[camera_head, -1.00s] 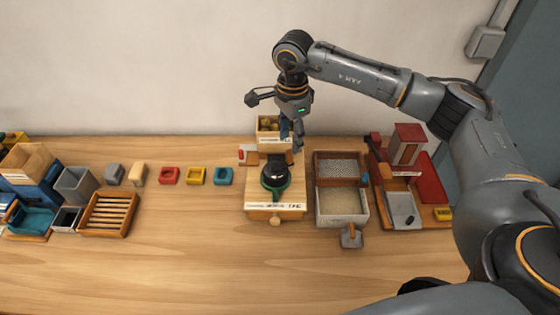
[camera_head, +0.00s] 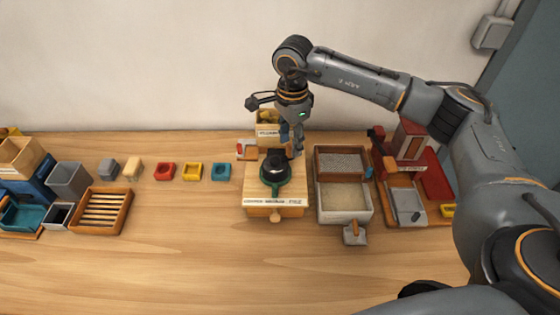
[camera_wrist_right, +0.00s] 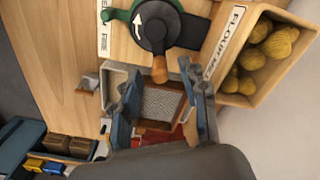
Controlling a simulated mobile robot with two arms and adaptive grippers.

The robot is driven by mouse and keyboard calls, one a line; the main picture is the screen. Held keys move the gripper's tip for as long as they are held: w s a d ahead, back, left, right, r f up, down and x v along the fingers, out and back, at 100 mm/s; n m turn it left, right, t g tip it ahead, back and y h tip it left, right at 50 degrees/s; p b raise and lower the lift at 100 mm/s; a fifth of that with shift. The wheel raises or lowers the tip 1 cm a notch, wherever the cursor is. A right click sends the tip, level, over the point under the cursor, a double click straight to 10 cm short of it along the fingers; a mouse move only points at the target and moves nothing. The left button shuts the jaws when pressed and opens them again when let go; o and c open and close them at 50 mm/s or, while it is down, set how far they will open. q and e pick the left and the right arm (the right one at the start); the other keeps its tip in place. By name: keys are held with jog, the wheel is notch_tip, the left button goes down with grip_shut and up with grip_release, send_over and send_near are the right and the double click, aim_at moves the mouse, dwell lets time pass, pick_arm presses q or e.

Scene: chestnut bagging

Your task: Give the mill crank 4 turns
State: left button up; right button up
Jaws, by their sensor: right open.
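The mill (camera_head: 275,186) is a green bowl-shaped body with a black top on a wooden board. In the right wrist view, the mill (camera_wrist_right: 118,16) shows a black crank (camera_wrist_right: 153,32) with a white arrow on its hub and a wooden knob (camera_wrist_right: 160,70). My right gripper (camera_head: 291,148) is at the back right of the mill, pointing down. In the right wrist view, my right gripper (camera_wrist_right: 162,85) is open, its two fingers apart, with the knob just beyond the fingertips. The gap holds nothing that I can make out. My left gripper is out of view.
Small coloured blocks (camera_head: 193,171) lie left. The front table (camera_head: 180,265) is clear.

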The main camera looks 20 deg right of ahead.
aim_at(282, 160)
jog(key=shift+f, duration=0.35)
jog(key=shift+f, duration=0.2)
jog(key=shift+f+b, duration=0.8)
jog(key=shift+b, duration=0.15)
